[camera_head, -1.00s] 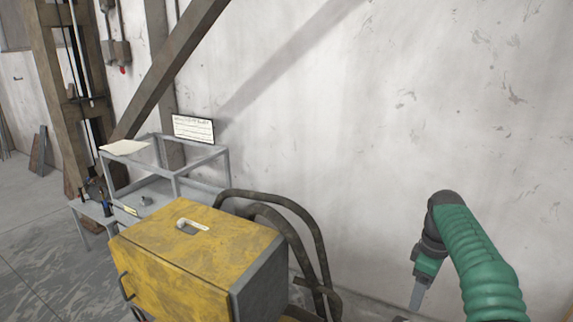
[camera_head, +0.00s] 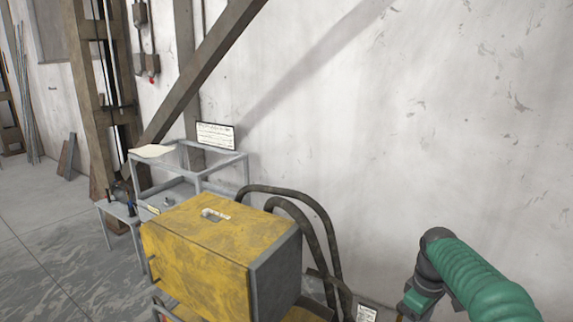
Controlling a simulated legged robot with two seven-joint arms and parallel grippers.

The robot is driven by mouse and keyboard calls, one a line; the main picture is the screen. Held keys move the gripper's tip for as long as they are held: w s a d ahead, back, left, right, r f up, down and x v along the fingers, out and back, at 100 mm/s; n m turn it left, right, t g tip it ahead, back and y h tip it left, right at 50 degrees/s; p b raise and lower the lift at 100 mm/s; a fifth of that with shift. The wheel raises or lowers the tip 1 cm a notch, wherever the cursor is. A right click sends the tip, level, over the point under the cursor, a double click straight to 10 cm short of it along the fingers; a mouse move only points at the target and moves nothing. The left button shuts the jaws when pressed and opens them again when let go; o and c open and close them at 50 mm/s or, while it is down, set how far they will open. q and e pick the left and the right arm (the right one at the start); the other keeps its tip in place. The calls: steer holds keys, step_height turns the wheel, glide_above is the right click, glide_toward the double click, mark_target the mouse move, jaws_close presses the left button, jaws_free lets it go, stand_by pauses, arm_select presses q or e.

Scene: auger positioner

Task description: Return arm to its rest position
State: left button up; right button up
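My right arm (camera_head: 470,280), with a green ribbed sleeve and dark joints, comes in at the lower right. It bends at a dark elbow, and a green and dark part hangs down from there to the bottom edge. The gripper at its end is cut off by the frame. My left arm and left gripper are not in view. No object is seen held.
A worn yellow cabinet (camera_head: 215,250) stands in front, with thick dark hoses (camera_head: 322,222) behind its right side. A grey metal frame table (camera_head: 190,172) with a sign (camera_head: 216,136) stands behind it. A pale wall (camera_head: 400,130) closes the back. Open floor (camera_head: 50,245) lies left.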

steer(key=s+a+f+m+t+b, duration=0.1)
steer(key=s+a+f+m+b, duration=0.2)
steer(key=s+f, duration=0.6)
steer(key=s+a+f+m+b, duration=0.4)
steer(key=s+a+f, duration=0.4)
steer(key=s, duration=0.6)
step_height(320, 180, down, 2)
steer(key=shift+s+f+t, duration=0.1)
steer(key=shift+s+t, duration=0.05)
steer(key=shift+t, duration=0.25)
steer(key=shift+s+a, duration=0.15)
